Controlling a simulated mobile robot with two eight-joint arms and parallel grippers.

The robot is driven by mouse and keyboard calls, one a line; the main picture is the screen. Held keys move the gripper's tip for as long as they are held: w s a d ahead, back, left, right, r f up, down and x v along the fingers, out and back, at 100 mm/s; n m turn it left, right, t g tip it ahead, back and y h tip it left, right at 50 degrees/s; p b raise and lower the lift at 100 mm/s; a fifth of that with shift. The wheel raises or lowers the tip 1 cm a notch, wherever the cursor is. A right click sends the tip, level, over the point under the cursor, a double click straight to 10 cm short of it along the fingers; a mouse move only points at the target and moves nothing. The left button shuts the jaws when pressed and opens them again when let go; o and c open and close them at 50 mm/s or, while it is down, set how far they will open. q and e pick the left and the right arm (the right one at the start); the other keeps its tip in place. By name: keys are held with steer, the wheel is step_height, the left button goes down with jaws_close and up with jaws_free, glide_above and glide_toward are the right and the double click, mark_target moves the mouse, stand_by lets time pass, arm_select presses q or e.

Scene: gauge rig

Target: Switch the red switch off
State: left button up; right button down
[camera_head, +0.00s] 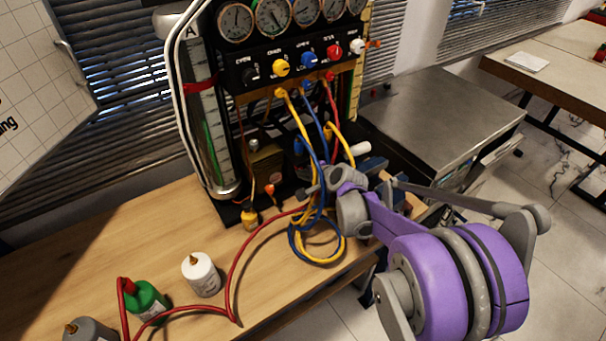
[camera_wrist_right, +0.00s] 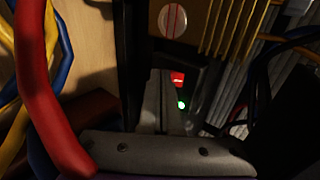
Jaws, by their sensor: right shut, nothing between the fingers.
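The red switch (camera_wrist_right: 178,79) shows small and bright in the right wrist view, with a lit green light (camera_wrist_right: 181,104) just below it. I cannot make out which way the switch is set. In the head view I cannot pick it out; my right arm and the hoses cover the rig's lower right. My right gripper (camera_head: 322,181) is shut and empty, at the lower front of the gauge rig (camera_head: 265,160) among the hoses. Whether it touches the switch cannot be told. My left gripper is not in view.
Yellow, blue and red hoses (camera_head: 327,113) hang from the manifold and coil beside my right gripper. A white bottle (camera_head: 202,275) and a green bottle (camera_head: 147,300) stand on the wooden table (camera_head: 140,225). A grey metal cabinet (camera_head: 440,110) stands right of the rig.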

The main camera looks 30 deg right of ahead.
steer(key=shift+f, duration=0.2)
steer(key=shift+w, duration=0.15)
steer(key=shift+w+d+r+p, duration=0.15)
steer(key=shift+r+p, duration=0.15)
steer(key=shift+r, duration=0.5)
